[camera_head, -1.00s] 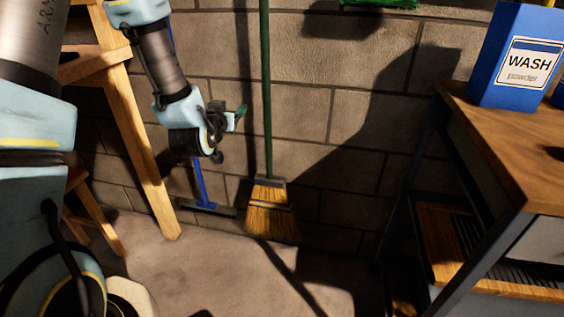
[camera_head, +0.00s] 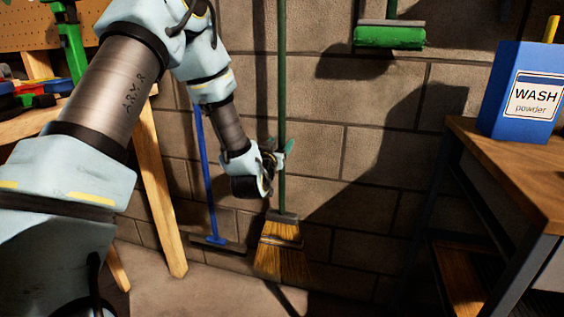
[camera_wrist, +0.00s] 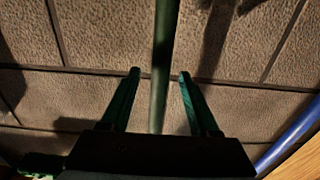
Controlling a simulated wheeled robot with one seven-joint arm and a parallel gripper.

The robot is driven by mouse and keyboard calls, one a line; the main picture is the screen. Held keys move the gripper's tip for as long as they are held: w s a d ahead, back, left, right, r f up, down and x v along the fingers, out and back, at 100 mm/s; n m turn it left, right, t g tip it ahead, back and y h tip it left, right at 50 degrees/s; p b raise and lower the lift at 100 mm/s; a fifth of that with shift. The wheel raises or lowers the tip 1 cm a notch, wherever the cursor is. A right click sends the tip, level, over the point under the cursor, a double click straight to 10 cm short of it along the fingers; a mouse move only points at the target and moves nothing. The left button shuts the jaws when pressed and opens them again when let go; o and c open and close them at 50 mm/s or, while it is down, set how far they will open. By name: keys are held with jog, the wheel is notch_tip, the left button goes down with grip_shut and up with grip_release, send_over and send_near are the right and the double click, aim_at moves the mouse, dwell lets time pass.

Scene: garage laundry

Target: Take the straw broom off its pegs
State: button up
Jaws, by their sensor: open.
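The straw broom (camera_head: 281,246) hangs upright against the block wall, with a green handle and tan bristles pointing down. Its upper end and pegs are out of view. My gripper (camera_head: 287,152) is at the lower part of the handle, above the bristles. In the wrist view the green handle (camera_wrist: 163,60) runs between the two open fingers of my gripper (camera_wrist: 160,76), with a gap on each side. I cannot tell how deep the handle sits between the fingers.
A blue-handled tool (camera_head: 208,185) hangs left of the broom, and a green-headed one (camera_head: 390,38) hangs upper right. A wooden bench (camera_head: 160,190) stands left. A table (camera_head: 510,165) with a blue wash powder box (camera_head: 515,95) stands right.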

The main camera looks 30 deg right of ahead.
jog(key=shift+x, duration=1.35)
grip_shut()
jog(key=shift+r, duration=0.15)
